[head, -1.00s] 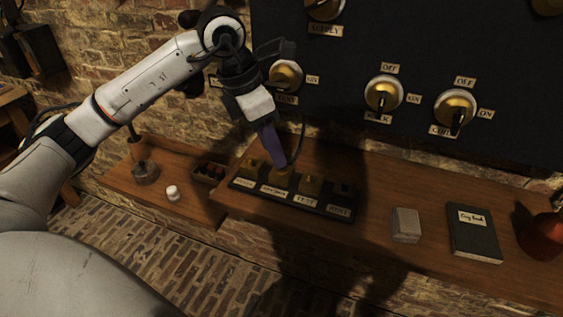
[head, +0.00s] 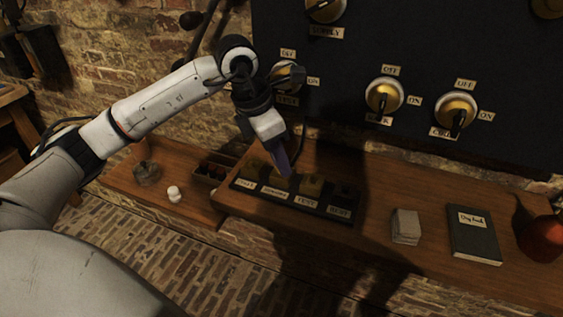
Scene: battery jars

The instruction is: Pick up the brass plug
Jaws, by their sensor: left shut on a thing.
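A black block (head: 346,200) with a row of labelled brass pieces sits on the wooden shelf below the dark panel. The labels TEST and REST are readable at its right end; the others are too small to read surely. My left gripper (head: 284,172) points down over the second position from the left. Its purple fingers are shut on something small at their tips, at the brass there. The fingers hide the brass plug, and I cannot tell whether it is seated or lifted. A brass piece (head: 311,185) stands just right of the fingertips. My right gripper is not in view.
Brass switches, one of them low right (head: 456,112), sit on the dark panel (head: 350,60) behind. A grey block (head: 405,226), a dark book (head: 474,234) and a red-brown vessel (head: 543,237) stand right.

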